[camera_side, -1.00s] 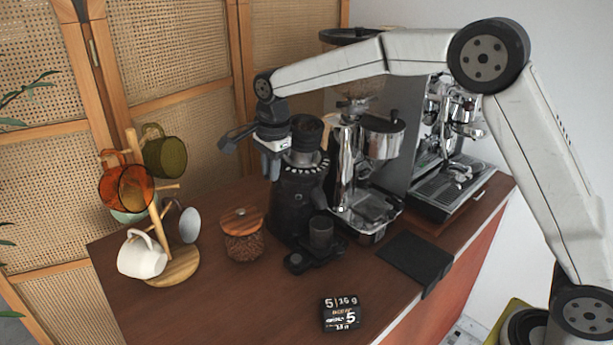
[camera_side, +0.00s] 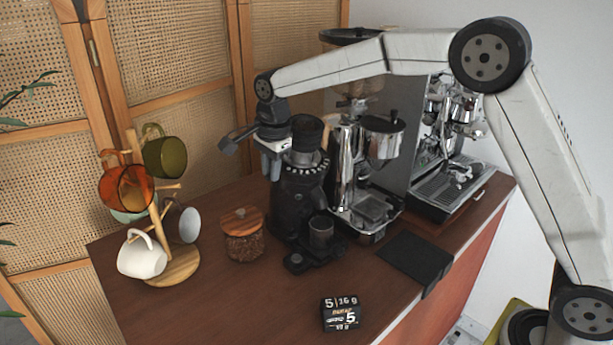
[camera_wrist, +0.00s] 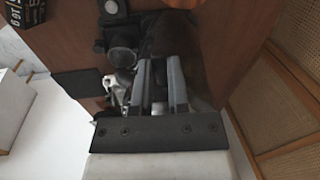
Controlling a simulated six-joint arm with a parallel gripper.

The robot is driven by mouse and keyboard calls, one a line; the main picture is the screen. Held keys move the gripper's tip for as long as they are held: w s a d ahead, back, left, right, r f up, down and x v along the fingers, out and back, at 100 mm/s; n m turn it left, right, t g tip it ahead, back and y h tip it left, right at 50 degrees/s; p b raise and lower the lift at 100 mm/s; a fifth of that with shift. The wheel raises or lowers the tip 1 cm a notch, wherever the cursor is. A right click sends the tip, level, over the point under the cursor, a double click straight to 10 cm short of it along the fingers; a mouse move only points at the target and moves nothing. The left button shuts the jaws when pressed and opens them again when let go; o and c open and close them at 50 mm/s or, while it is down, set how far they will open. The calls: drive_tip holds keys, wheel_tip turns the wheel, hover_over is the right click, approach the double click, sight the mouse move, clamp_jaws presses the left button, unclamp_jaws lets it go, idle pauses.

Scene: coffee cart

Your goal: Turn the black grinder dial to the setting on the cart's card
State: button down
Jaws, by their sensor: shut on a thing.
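The black grinder (camera_side: 290,210) stands on the cart, with a ring of white marks (camera_side: 308,166) around its upper body. My gripper (camera_side: 271,172) points down against the left side of the grinder top. In the wrist view my gripper's two grey fingers (camera_wrist: 160,68) are close together. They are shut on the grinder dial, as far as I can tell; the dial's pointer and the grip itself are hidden.
A coffee jar with a wooden lid (camera_side: 241,236) stands left of the grinder. A mug tree (camera_side: 174,268) with several mugs is farther left. A chrome machine (camera_side: 384,142) stands close to the grinder's right. A black mat (camera_side: 415,260) lies at the right front edge.

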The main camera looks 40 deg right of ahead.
drive_tip(key=s+n, duration=0.2)
drive_tip(key=shift+d+f+n, duration=0.15)
drive_tip(key=shift+n, duration=0.15)
drive_tip(key=c, duration=0.6)
unclamp_jaws()
drive_tip(key=shift+s+r, duration=0.15)
drive_tip(key=shift+r, duration=1.15)
drive_tip(key=shift+s+r, duration=0.2)
drive_tip(key=shift+r, duration=1.05)
drive_tip(key=shift+s+r, duration=0.15)
drive_tip(key=shift+r, duration=1.15)
